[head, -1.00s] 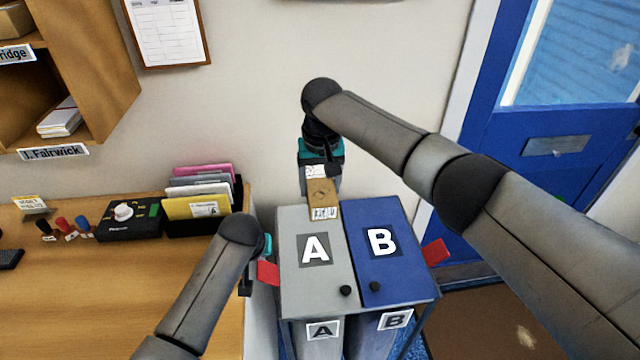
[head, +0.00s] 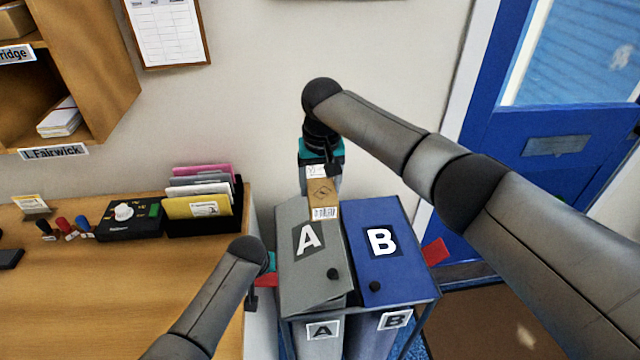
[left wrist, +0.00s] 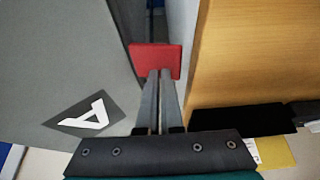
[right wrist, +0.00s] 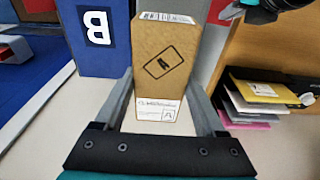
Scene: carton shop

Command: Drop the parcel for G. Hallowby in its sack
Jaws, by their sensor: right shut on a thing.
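My right gripper (head: 322,170) is shut on a small brown parcel (head: 323,193), held above the back of the two sacks' lids. In the right wrist view the parcel (right wrist: 165,65) shows a boxed A mark and a white label; the name on it is too small to read. The grey lid marked A (head: 300,268) is tilted, its front raised a little. The blue lid marked B (head: 385,240) is closed. My left gripper (left wrist: 160,75) is shut, its fingertips at the red tab (left wrist: 155,60) beside the grey lid; nothing shows between its fingers.
A frame holds sack A (head: 318,342) and sack B (head: 393,345) under the lids. A second red tab (head: 435,251) is on the right. The wooden desk (head: 110,285) with a file holder (head: 225,220) stands left. A blue door (head: 560,150) is at right.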

